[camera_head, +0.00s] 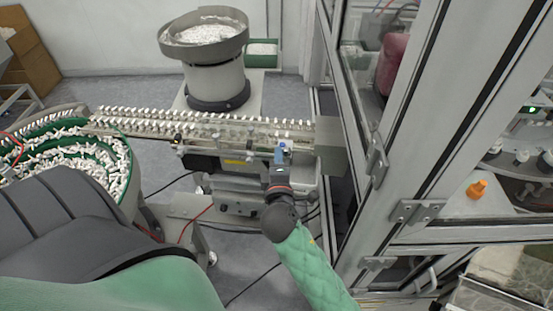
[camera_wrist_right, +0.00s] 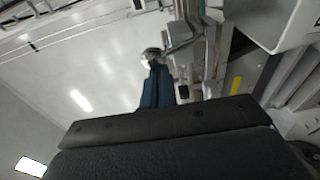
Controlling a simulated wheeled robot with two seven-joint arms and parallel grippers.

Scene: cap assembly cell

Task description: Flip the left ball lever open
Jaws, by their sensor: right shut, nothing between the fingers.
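My right gripper (camera_head: 282,152) is at the right end of the feeder rail, by its front side. Its blue fingers are shut with nothing between them. In the right wrist view, the blue fingers (camera_wrist_right: 157,88) point at a small shiny rounded metal part (camera_wrist_right: 150,54), which looks like a ball knob. It is right at the fingertips; I cannot tell whether they touch. A small metal fitting (camera_head: 178,140) stands on the rail's front side further left. It is too small to tell whether it is the left ball lever or how it is set. My left gripper is not in view.
The feeder rail (camera_head: 225,124) carries rows of white caps. A bowl feeder (camera_head: 205,45) stands behind, and a green-lined bowl (camera_head: 125,170) with white parts is at the left. A metal-framed cabinet (camera_head: 375,165) stands close on the right of my right arm.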

